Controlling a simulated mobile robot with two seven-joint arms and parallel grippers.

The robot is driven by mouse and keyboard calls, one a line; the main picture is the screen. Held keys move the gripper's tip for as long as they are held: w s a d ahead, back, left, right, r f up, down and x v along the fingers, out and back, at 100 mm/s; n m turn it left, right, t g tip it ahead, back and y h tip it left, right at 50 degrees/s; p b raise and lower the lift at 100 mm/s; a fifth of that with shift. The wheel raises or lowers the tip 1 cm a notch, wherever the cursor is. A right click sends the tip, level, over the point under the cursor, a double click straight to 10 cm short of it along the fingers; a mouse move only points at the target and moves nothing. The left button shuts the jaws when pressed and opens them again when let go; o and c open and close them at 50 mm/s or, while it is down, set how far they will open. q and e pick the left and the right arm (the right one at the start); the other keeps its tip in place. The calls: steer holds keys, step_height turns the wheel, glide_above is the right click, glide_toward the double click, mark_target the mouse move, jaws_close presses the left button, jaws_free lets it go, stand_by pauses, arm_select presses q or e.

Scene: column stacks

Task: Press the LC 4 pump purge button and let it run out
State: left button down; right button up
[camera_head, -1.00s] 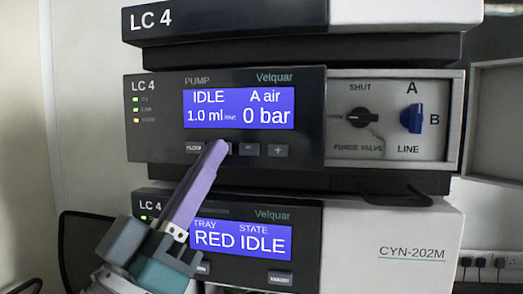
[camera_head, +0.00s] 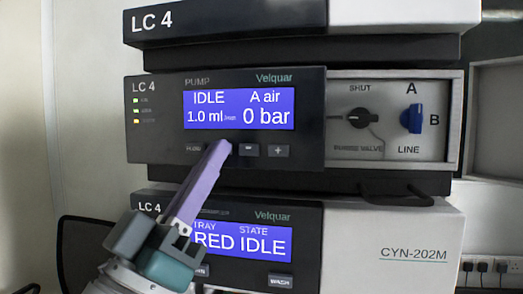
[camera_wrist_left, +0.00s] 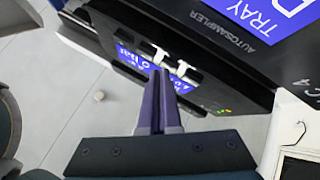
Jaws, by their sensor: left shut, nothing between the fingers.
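The LC 4 pump module (camera_head: 160,130) is the middle unit of the stack. Its blue display (camera_head: 240,109) reads IDLE, A air, 1.0 ml/min and 0 bar. Below it is a row of dark buttons: a flow button (camera_head: 194,149), a minus button (camera_head: 249,150) and a plus button (camera_head: 278,151). My left gripper (camera_head: 220,147) is shut and empty. Its purple fingertips lie over the spot between the flow and minus buttons and hide what is there. I cannot tell whether they touch it. In the left wrist view the shut fingers (camera_wrist_left: 159,80) point at the pump front. The right gripper is out of view.
Right of the display are the purge valve knob (camera_head: 363,118) and a blue line selector (camera_head: 412,119). The autosampler (camera_head: 392,235) below reads RED IDLE; my left gripper passes in front of it. Another LC 4 unit (camera_head: 230,20) sits above. Wall sockets (camera_head: 483,266) show lower right.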

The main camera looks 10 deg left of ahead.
arm_select(q)
steer(key=shift+w, duration=0.15)
steer(key=shift+s, duration=0.2)
steer(key=shift+s+p, duration=0.45)
steer(key=shift+s, duration=0.2)
steer(key=s+p, duration=0.2)
steer(key=s, duration=0.3)
steer(key=shift+a, duration=0.15)
stand_by(0.8)
